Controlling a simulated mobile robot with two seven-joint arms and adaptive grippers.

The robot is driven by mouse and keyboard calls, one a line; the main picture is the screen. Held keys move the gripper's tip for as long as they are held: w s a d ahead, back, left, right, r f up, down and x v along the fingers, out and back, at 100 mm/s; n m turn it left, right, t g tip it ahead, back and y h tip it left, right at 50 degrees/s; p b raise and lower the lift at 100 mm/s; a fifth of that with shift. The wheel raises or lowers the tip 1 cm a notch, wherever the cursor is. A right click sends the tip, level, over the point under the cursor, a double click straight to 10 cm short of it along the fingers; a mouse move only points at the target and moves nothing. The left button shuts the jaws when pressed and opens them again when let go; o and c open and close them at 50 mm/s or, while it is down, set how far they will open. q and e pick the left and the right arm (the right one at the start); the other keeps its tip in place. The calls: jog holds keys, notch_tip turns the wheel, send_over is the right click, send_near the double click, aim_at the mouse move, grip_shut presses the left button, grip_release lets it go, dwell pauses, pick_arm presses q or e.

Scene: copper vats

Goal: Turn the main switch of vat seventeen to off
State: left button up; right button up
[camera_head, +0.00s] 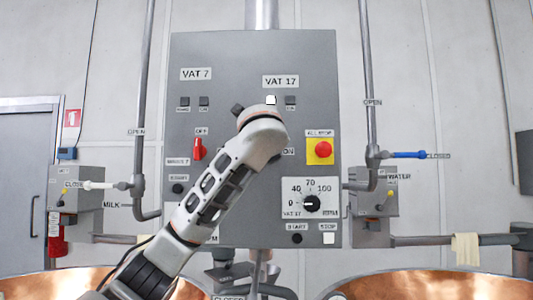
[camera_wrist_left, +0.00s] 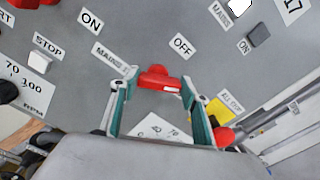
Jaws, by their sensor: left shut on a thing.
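The red main switch of vat seventeen (camera_wrist_left: 159,78) is between the fingers of my left gripper (camera_wrist_left: 158,84) in the left wrist view. My left gripper is shut on its handle. The "OFF" label (camera_wrist_left: 182,46) is beside the switch, and the handle lies at a slant to it; I cannot tell its exact setting. In the head view my left arm covers this switch and the gripper fingers. The "VAT 17" sign (camera_head: 281,81) is above, and an "ON" label (camera_head: 288,151) shows just right of my wrist. My right gripper is not in view.
The red vat 7 switch (camera_head: 198,149) is to the left on the same grey panel (camera_head: 225,60). The red all-stop button (camera_head: 323,149) on yellow is close to the right. The vat 17 dial (camera_head: 311,203) is below. Copper vats (camera_head: 440,286) stand at the bottom.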

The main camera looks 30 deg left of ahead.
pick_arm(q)
jog(key=shift+s+a+f+n+b, duration=0.15)
jog(key=shift+n+b, duration=0.2)
jog(key=shift+n, duration=2.7)
jog(key=shift+a+n+b, duration=0.1)
jog(key=shift+n+b, duration=0.25)
jog(key=shift+n, duration=2.7)
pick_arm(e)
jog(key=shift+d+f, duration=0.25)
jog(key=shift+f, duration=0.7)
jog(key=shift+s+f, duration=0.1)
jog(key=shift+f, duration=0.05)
pick_arm(q)
jog(key=o, duration=1.1)
